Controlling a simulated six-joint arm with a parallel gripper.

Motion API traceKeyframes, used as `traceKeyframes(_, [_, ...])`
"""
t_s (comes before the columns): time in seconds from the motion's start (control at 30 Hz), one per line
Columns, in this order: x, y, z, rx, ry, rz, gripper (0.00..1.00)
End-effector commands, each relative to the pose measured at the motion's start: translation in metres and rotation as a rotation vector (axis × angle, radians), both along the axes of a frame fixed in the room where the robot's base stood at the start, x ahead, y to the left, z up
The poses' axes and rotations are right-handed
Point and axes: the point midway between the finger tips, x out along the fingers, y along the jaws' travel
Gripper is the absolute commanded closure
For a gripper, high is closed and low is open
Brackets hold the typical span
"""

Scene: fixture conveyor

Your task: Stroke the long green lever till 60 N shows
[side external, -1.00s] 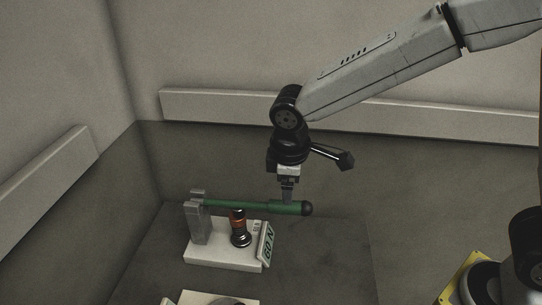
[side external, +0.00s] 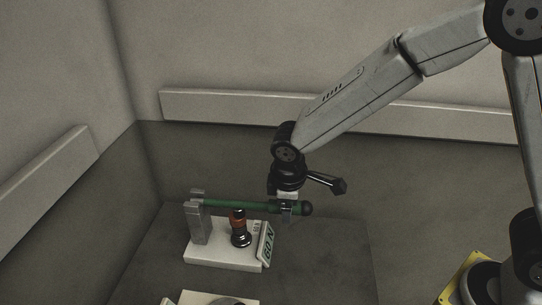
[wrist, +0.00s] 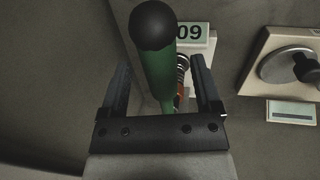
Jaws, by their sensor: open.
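The long green lever (side external: 245,205) runs roughly level from a grey post (side external: 199,222) to a black ball end. It also shows in the wrist view (wrist: 159,75). Under it, an orange and black plunger (side external: 240,228) stands on a white base (side external: 215,257). A tilted plate (side external: 265,245) on the base carries the marking 60 N; it appears upside down in the wrist view (wrist: 190,33). My gripper (wrist: 160,72) is open, its fingers on either side of the lever near the ball end. I cannot tell whether either finger touches it.
A second white device with a round grey plate (wrist: 288,66) stands right in the wrist view, with a small display (wrist: 291,112) beside it. Its edge shows at the bottom of the side view (side external: 215,299). The dark table (side external: 325,260) right of the lever fixture is clear.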

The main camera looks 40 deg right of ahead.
Motion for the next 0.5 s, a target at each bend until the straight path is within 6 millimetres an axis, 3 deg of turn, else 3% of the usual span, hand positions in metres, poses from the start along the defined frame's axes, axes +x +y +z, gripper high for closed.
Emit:
traceKeyframes(0.4, [0.001,-0.001,-0.0064,0.001,-0.001,0.0,0.19])
traceKeyframes(0.5, [0.001,-0.0009,-0.0063,0.001,-0.001,0.0,0.5])
